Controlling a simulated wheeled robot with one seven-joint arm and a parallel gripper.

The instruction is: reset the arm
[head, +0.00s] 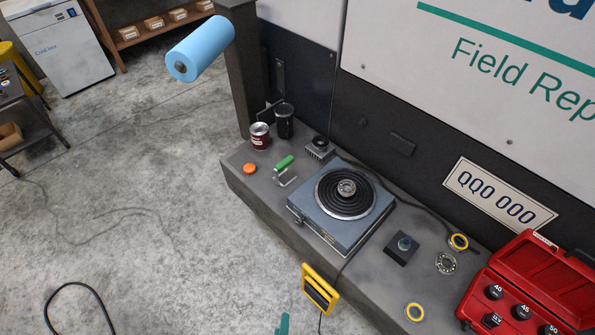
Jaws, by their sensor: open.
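I cannot make out my arm or my gripper in the head view. A small teal piece (283,325) pokes in at the bottom edge, and I cannot tell what it belongs to. A dark grey bench (262,212) runs diagonally from the centre to the lower right.
A blue roll (201,48) juts from a post. The left floor is largely clear.

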